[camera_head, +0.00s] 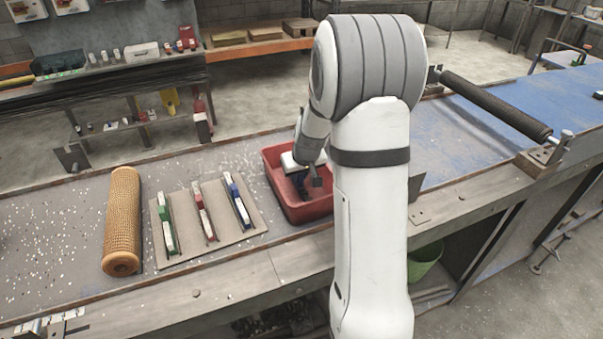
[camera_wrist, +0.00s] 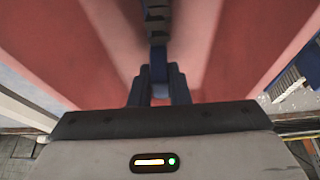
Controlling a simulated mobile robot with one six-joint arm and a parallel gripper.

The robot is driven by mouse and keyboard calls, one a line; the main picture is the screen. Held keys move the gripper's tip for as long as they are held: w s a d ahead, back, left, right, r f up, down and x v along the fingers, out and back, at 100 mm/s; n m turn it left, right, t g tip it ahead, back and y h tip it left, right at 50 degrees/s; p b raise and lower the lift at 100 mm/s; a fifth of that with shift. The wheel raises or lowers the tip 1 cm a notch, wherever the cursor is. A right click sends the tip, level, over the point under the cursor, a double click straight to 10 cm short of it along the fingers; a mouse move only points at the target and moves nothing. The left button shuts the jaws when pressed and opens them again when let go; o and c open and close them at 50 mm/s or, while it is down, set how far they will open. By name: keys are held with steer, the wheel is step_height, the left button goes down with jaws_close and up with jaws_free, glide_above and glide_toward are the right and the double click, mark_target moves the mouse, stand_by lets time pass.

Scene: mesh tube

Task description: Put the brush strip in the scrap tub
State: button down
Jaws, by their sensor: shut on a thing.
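The red scrap tub (camera_head: 317,211) stands on the bench, partly hidden behind my arm. My gripper (camera_head: 309,185) is over the tub, pointing down into it. In the wrist view my gripper (camera_wrist: 159,92) is shut on a narrow blue piece, the brush strip (camera_wrist: 157,50), which has a dark section and a paler patterned end. The tub's red inside (camera_wrist: 90,45) lies around and below it. I cannot tell whether the strip touches the tub.
A cardboard sheet (camera_head: 183,212) left of the tub carries a green strip (camera_head: 167,228), a red strip (camera_head: 204,212) and a blue strip (camera_head: 238,202). An orange mesh tube (camera_head: 122,220) lies further left. A black roller (camera_head: 494,105) is at the right.

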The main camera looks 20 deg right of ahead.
steer(key=c, duration=1.4)
jaws_free()
steer(key=shift+o, duration=0.2)
steer(key=shift+s+r, duration=0.15)
steer(key=shift+r, duration=0.4)
steer(key=b+v, duration=0.1)
steer(key=v, duration=1)
steer(key=s+a+r, duration=0.1)
steer(key=s+a, duration=0.4)
steer(key=s, duration=0.6)
steer(key=s+a+g, duration=0.1)
steer(key=s+a, duration=0.5)
steer(key=s, duration=0.6)
steer(key=shift+s+r, duration=0.25)
steer(key=shift+r, duration=0.1)
